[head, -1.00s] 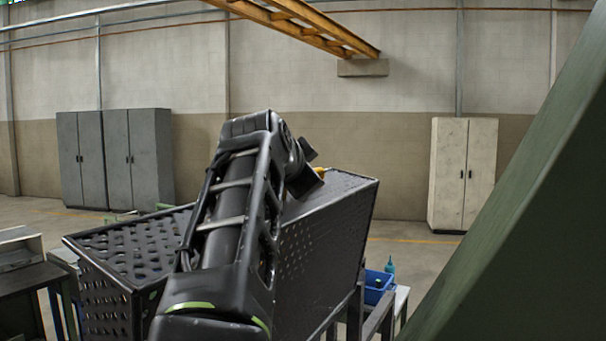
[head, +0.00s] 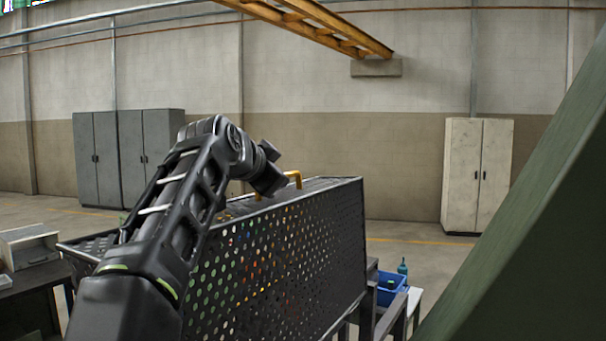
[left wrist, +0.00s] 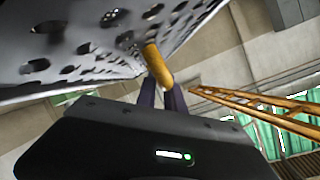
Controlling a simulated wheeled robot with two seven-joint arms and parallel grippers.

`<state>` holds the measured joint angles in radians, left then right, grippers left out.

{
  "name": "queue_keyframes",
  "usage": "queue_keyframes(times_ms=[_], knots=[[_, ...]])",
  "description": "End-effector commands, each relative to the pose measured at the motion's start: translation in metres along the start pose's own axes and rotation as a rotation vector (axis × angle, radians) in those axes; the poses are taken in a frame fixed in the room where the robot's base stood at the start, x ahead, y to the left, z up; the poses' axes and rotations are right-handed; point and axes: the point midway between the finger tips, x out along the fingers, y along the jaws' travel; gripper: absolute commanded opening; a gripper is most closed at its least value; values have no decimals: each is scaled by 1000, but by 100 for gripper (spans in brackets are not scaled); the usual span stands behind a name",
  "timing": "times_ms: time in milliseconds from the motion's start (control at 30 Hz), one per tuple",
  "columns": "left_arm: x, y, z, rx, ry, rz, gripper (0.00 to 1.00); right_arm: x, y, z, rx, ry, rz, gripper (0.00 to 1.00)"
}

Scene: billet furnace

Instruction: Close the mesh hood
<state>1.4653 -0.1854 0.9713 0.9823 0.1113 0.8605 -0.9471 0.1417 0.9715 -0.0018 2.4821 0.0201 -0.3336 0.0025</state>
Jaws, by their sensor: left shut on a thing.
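The mesh hood (head: 290,255) is a dark perforated metal box in the middle of the head view, with its large mesh side facing me and its top nearly level. A yellow handle (head: 293,177) sits at its upper edge. My left gripper (head: 279,184) is at that handle, and my forearm covers the hood's left part. In the left wrist view, the dark fingers (left wrist: 161,95) are shut on the yellow handle (left wrist: 157,66), with the perforated hood (left wrist: 75,50) above and to the left. My right gripper is in neither view.
A large green slanted surface (head: 530,220) fills the right side, close to me. A blue bin (head: 389,290) and a teal bottle (head: 402,267) stand right of the hood. A bench (head: 35,285) is at the left. Cabinets (head: 478,175) stand by the far wall.

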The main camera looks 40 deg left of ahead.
Motion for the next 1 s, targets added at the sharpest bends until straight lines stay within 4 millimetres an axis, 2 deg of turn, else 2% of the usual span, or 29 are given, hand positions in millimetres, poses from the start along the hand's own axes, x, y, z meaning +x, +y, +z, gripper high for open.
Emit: queue_keyframes(times_ms=[133,300,500,700,1000], knots=[[15,-24,32,-113,5,49,0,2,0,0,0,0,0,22],[29,-46,68,-114,-3,45,0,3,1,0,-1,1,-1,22],[40,-60,96,-188,-2,77,0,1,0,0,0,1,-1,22],[45,-64,107,-222,-1,90,0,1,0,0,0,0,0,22],[45,-65,108,-224,-1,91,0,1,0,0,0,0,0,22]])
